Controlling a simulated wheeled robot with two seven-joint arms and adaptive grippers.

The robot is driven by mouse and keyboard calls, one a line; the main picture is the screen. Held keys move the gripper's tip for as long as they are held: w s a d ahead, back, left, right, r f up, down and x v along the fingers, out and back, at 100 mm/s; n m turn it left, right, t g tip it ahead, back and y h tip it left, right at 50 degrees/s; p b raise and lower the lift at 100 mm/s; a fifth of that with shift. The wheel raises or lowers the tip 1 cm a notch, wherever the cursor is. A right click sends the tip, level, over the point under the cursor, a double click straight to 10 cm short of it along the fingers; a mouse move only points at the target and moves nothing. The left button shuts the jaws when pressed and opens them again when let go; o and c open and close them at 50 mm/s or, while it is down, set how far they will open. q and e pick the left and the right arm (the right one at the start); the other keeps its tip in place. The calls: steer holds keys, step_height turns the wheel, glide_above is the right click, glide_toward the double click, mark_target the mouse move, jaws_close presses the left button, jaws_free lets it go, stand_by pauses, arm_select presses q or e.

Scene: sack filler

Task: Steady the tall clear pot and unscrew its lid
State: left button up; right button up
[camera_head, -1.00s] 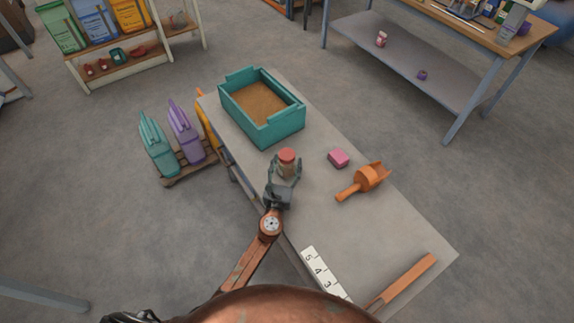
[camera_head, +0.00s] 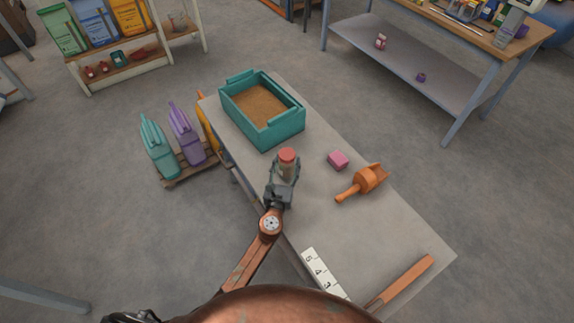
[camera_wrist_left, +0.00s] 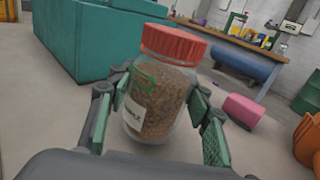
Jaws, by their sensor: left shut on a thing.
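The tall clear pot (camera_head: 287,167) stands upright on the grey table (camera_head: 345,225), near its left edge. It also shows in the left wrist view (camera_wrist_left: 155,105), filled with brown grains and bearing a label. Its red lid (camera_head: 287,154) is on top, and it shows in the left wrist view too (camera_wrist_left: 174,44). My left gripper (camera_head: 285,177) is shut on the pot's body below the lid, with a finger on each side. My right gripper is not in view.
A teal crate (camera_head: 277,137) of brown grain stands behind the pot. A pink block (camera_head: 338,160) and an orange scoop (camera_head: 368,180) lie to the right. A numbered white strip (camera_head: 325,274) and a brown flat tool (camera_head: 402,282) lie at the near end.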

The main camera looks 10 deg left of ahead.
arm_select(q)
steer(key=s+a+r+p, duration=0.8)
steer(key=s+a+r, duration=0.1)
steer(key=s+r, duration=0.1)
steer(key=shift+a+r+p, duration=0.35)
steer(key=shift+a+r, duration=0.05)
steer(key=shift+r, duration=0.35)
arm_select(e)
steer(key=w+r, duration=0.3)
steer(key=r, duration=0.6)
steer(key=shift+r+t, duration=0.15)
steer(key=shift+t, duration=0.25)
arm_select(q)
steer(key=o, duration=0.5)
steer(key=c, duration=1)
